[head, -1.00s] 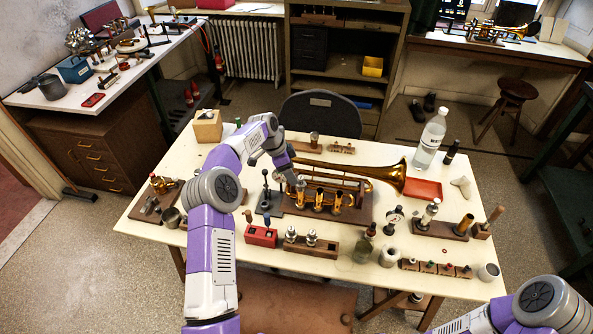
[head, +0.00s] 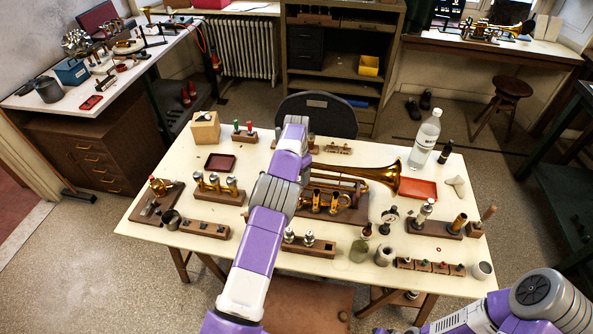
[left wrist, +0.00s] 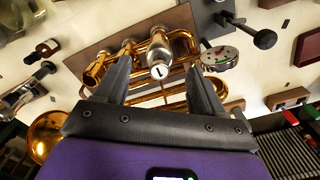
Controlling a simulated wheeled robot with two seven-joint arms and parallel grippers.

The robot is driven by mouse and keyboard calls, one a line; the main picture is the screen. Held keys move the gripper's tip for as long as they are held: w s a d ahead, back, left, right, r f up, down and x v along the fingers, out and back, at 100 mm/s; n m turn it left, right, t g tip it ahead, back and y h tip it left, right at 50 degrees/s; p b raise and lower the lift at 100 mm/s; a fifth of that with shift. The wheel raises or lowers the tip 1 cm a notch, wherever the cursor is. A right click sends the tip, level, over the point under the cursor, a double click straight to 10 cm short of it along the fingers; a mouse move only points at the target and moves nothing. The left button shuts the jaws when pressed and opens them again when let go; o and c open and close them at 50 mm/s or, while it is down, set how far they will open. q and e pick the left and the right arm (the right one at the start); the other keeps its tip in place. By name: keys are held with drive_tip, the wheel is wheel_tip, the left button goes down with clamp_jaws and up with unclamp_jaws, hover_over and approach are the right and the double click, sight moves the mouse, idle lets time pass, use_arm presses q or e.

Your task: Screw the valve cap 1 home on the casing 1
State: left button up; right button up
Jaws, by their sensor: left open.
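In the left wrist view, the brass horn (left wrist: 45,135) lies on a brown cradle board, and its valve casings stand in a row. A silver valve top with a white face marked 1 (left wrist: 158,71), which looks like valve cap 1, is at the end of that row. I cannot tell how far it is seated. My left gripper (left wrist: 160,57) is open, its two dark fingers apart on either side of the cap in the picture, with no clear contact. In the head view, the horn (head: 376,172) is partly covered by my left arm, which hides casing 1 and the fingertips.
A wooden block with silver valves (head: 218,190) stands left of my arm, with a dark red tray (head: 220,162) behind it. A clear bottle (head: 425,140) and a red tray (head: 418,188) are at the right.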

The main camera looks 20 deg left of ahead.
use_arm(q)
drive_tip(key=shift+f, duration=2.8)
drive_tip(key=shift+c, duration=0.5)
drive_tip(key=c, duration=1.1)
drive_tip(key=m+b, duration=0.1)
drive_tip(key=m, duration=0.2)
drive_tip(key=shift+a, duration=0.15)
drive_tip(key=shift+c, duration=0.2)
drive_tip(key=shift+w+m, duration=0.1)
drive_tip(key=shift+m, duration=1)
drive_tip(key=m, duration=0.4)
drive_tip(key=shift+w+a+m+b, duration=0.1)
drive_tip(key=shift+m+b, duration=0.2)
drive_tip(key=shift+b, duration=0.05)
drive_tip(key=shift+m, duration=0.3)
